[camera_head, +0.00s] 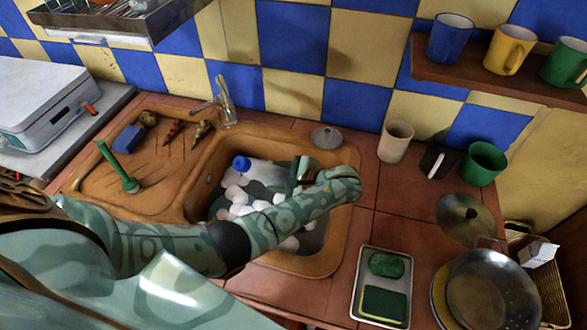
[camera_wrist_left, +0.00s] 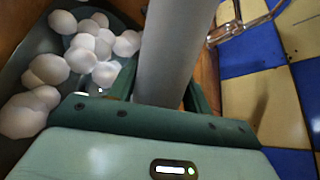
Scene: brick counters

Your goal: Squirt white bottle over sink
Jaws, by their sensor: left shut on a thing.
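The white bottle (camera_head: 262,173) with a blue cap (camera_head: 240,163) is over the sink (camera_head: 209,170), tipped to near horizontal with its cap toward the left. My left gripper (camera_head: 303,172) is shut on the bottle at its right end. In the left wrist view the bottle (camera_wrist_left: 180,45) is a pale grey cylinder between the fingers of the left gripper (camera_wrist_left: 155,98), and its cap is out of frame. Several white rounded lumps (camera_head: 238,210) lie in the sink below; they also show in the left wrist view (camera_wrist_left: 95,45). My right gripper is not in view.
A metal tap (camera_head: 226,105) stands behind the sink. A green-handled brush (camera_head: 118,168) stands on the drainboard. A beige cup (camera_head: 396,141), a green mug (camera_head: 483,163) and a tray with green sponges (camera_head: 355,300) are to the right. A shelf with mugs (camera_head: 430,66) hangs above.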

